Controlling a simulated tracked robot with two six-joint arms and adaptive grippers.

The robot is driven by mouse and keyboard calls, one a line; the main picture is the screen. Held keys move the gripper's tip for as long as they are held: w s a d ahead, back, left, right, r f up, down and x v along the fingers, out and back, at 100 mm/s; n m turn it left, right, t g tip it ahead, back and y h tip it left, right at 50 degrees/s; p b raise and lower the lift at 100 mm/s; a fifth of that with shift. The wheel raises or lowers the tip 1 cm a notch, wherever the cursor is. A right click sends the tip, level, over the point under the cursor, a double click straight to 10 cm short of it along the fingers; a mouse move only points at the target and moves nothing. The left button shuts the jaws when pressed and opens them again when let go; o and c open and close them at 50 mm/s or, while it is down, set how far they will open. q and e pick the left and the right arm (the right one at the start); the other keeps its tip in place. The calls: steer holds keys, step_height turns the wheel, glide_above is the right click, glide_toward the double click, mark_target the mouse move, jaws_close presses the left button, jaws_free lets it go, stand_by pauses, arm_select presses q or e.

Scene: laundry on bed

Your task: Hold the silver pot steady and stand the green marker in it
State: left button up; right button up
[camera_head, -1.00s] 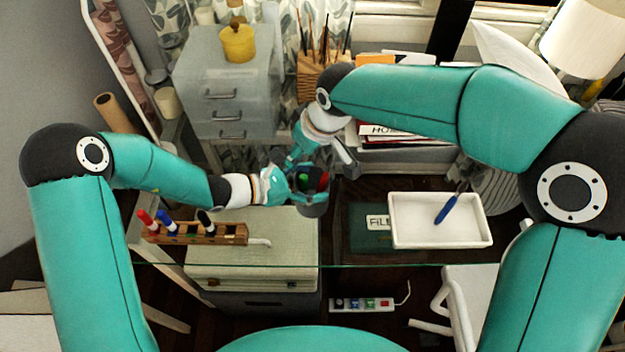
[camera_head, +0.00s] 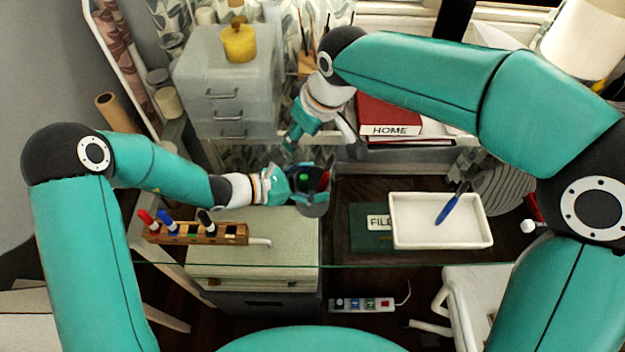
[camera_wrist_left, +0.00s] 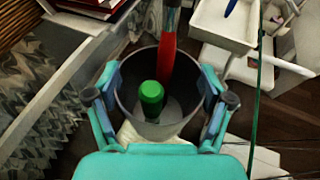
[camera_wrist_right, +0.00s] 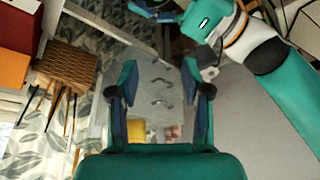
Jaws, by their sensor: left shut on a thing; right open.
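The silver pot (camera_head: 316,208) is between the fingers of my left gripper (camera_head: 300,186), which is shut on it. In the left wrist view the pot (camera_wrist_left: 184,128) is seen from above. The green marker (camera_wrist_left: 151,97) stands inside it, its green end up, and its lower part is hidden. The green end also shows in the head view (camera_head: 304,178). A red, long item (camera_wrist_left: 166,62) also stands in the pot, leaning on the far rim. My right gripper (camera_head: 291,137) is open and empty, above and behind the pot; its spread fingers show in the right wrist view (camera_wrist_right: 160,92).
A wooden rack (camera_head: 240,233) with red, blue and black markers is at left. A white tray (camera_head: 400,238) with a blue pen is at right. Grey drawers (camera_head: 215,75) and a red book (camera_head: 385,108) are behind. A glass edge crosses the front.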

steer(key=shift+r, duration=2.4)
arm_select(q)
steer(key=o, duration=1.1)
steer(key=shift+c, duration=0.2)
steer(key=shift+a, duration=0.1)
